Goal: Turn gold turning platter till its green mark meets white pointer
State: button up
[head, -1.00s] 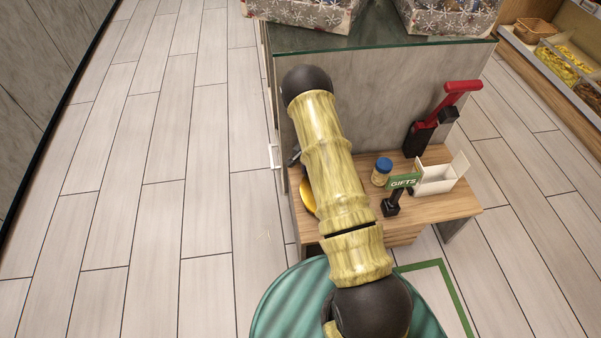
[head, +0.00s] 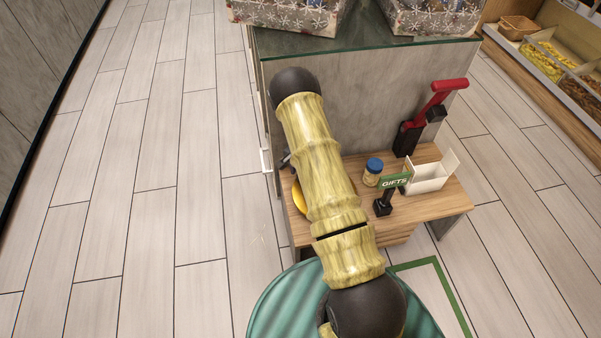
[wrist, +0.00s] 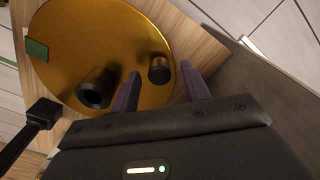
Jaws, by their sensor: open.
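The gold turning platter (wrist: 125,35) fills the upper left of the wrist view; in the head view only a yellow sliver of it (head: 298,199) shows beside my arm. A dark green mark (wrist: 37,50) sits at its left rim in the wrist view. Two dark round knobs stand on it, a larger one (wrist: 97,88) with a hollow top and a smaller one (wrist: 159,70). My gripper (wrist: 161,71) is open, its fingertips to either side of the smaller knob; contact cannot be told. I cannot make out the white pointer. My arm hides the gripper in the head view.
The wooden bench (head: 440,200) carries a blue-lidded jar (head: 373,172), a black GIFTS sign stand (head: 384,205), a white open box (head: 430,174) and a red-handled black device (head: 412,135). A grey panel (head: 370,100) rises behind. The floor to the left is clear.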

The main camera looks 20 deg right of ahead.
notch_tip(320, 180, up, 17)
jog(key=p, duration=0.4)
dwell(0.4)
jog(key=shift+a, duration=0.1)
jog(key=s+a+r+n+t, duration=0.1)
jog(key=s+a+r+n, duration=0.45)
jog(key=s+r, duration=0.55)
jog(key=s+a+r+n+t, duration=0.2)
jog(key=s+a+r+n, duration=0.5)
jog(key=s, duration=0.6)
notch_tip(320, 180, up, 30)
jog(key=d+m+p, duration=0.1)
jog(key=d+p, duration=0.1)
jog(key=p, duration=2.7)
jog(key=shift+w, duration=0.3)
jog(key=shift+d+m, duration=0.1)
jog(key=shift+m, duration=0.15)
